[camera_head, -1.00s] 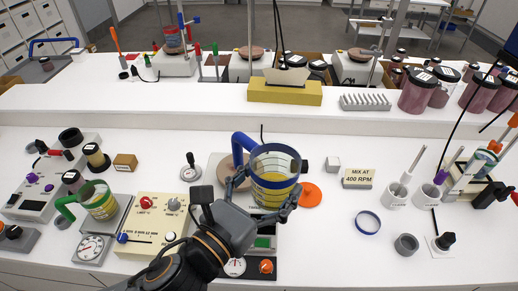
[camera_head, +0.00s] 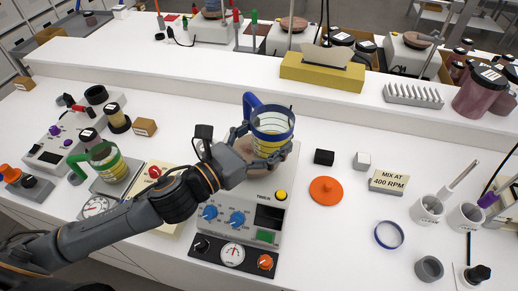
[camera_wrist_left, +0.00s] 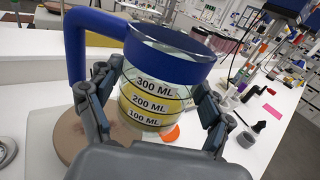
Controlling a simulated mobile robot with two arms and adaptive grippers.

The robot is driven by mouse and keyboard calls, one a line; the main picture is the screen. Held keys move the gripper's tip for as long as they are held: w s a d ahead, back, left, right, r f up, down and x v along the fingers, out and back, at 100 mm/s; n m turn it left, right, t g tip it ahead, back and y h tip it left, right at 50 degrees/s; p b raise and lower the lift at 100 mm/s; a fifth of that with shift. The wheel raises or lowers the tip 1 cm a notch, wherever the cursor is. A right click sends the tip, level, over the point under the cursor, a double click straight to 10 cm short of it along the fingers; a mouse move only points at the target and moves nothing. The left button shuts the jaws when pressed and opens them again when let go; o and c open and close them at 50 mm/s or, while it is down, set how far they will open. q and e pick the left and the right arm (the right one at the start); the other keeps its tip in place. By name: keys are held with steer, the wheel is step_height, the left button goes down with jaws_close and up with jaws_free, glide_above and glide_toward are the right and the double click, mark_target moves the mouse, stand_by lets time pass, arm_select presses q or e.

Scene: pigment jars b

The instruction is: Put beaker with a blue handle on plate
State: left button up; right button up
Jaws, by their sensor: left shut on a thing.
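The beaker with a blue handle (camera_head: 267,144) is clear, with a blue rim and yellow contents. It is upright in the grip of my left gripper (camera_head: 255,147), its handle toward the upper left. The wrist view shows the beaker (camera_wrist_left: 150,100) between both fingers of the gripper (camera_wrist_left: 155,118). The round brown plate (camera_head: 275,174) tops a grey device with blue knobs. The beaker overlaps the plate's far side in the head view. In the wrist view the plate (camera_wrist_left: 68,143) shows below and left of the beaker. I cannot tell whether they touch. My right gripper is out of view.
A beaker with a green handle (camera_head: 107,163) stands at the left. An orange disc (camera_head: 326,190), black block (camera_head: 324,157), white block (camera_head: 361,161) and blue ring (camera_head: 389,235) lie to the right. A yellow block (camera_head: 322,73) sits on the raised shelf behind.

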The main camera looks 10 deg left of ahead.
arm_select(q)
steer(key=shift+w+a+f, duration=0.35)
steer(key=shift+a+f, duration=0.3)
steer(key=shift+f, duration=0.15)
steer(key=shift+w+a+f, duration=0.15)
steer(key=shift+f, duration=0.15)
steer(key=f, duration=0.2)
steer(key=f+p, duration=0.1)
steer(key=shift+w+a, duration=0.2)
steer(key=shift+a, duration=0.1)
steer(key=shift+f, duration=0.3)
steer(key=shift+s, duration=0.1)
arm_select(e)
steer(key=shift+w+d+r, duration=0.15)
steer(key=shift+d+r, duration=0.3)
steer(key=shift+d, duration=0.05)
arm_select(q)
steer(key=shift+f, duration=0.2)
steer(key=o, duration=1.4)
steer(key=shift+c, duration=0.2)
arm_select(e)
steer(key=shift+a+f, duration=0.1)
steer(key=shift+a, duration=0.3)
